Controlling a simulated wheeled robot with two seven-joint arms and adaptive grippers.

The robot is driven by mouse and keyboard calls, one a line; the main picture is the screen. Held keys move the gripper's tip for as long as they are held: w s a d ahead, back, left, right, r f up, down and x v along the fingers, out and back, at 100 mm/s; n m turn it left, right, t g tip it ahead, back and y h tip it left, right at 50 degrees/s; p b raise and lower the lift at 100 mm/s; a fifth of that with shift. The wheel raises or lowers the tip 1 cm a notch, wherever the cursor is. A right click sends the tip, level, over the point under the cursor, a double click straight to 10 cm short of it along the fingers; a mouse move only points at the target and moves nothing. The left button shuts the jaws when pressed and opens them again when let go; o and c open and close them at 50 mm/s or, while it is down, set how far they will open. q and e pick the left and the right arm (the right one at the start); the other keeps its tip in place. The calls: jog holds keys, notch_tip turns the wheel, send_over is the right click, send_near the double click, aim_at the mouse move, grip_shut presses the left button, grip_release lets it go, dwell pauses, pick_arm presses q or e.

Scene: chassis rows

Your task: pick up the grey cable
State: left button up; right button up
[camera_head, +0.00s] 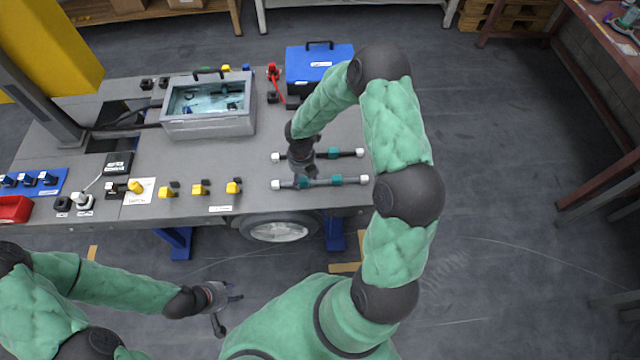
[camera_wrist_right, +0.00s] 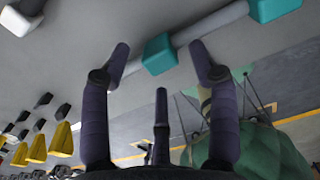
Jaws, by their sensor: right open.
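The grey cable (camera_head: 325,182) lies near the front edge of the grey bench, with white ends and teal bands. A black cable (camera_head: 350,153) with similar ends lies behind it. My right gripper (camera_head: 308,172) is over the left part of the grey cable and hides some of it. In the right wrist view, its fingers (camera_wrist_right: 160,58) are spread and empty, with a teal band (camera_wrist_right: 160,55) of the grey cable (camera_wrist_right: 212,23) between and beyond the tips. Contact cannot be told. My left gripper (camera_head: 227,308) hangs in front of the bench, fingers apart and empty.
A grey case (camera_head: 208,122) and a blue box (camera_head: 305,72) stand behind on the bench. A red-handled tool (camera_head: 274,75) lies between them. Several yellow connectors (camera_head: 199,190) line the front edge at left. The bench right of the cables ends at open floor.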

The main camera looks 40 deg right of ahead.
jog(key=shift+f, duration=0.9)
jog(key=shift+r, duration=0.1)
grip_shut()
